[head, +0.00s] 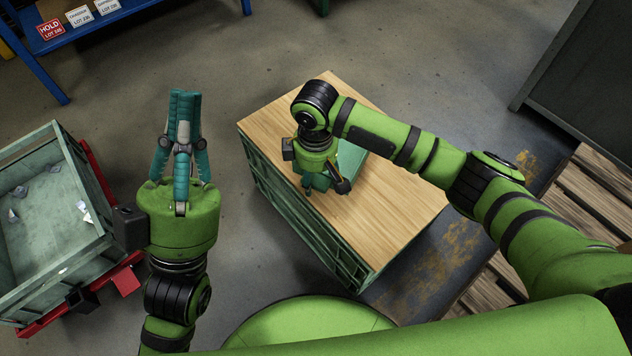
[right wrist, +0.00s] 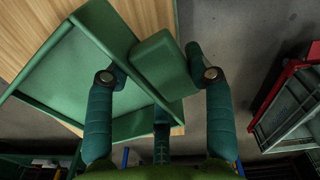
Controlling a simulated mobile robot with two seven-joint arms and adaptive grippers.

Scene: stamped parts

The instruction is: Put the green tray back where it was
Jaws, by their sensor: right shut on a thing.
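The green tray (head: 351,160) is at the wood-topped green crate (head: 405,215), partly hidden by my right gripper and arm. In the right wrist view the tray (right wrist: 75,78) shows a raised rim and a green block (right wrist: 160,62) at its edge, with wood around it. My right gripper (head: 325,183) points down and is shut on the tray; its fingers flank the block in the right wrist view. I cannot tell whether the tray touches the wood. My left gripper (head: 185,95) is away to the left above the floor, fingers upward, apparently empty; its opening is unclear.
A grey-green bin (head: 45,215) with a few scraps stands on a red-framed cart at the left. A blue table (head: 90,22) with HOLD and lot signs is at the top left. A dark cabinet (head: 590,70) and wooden pallets (head: 595,190) stand at the right.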

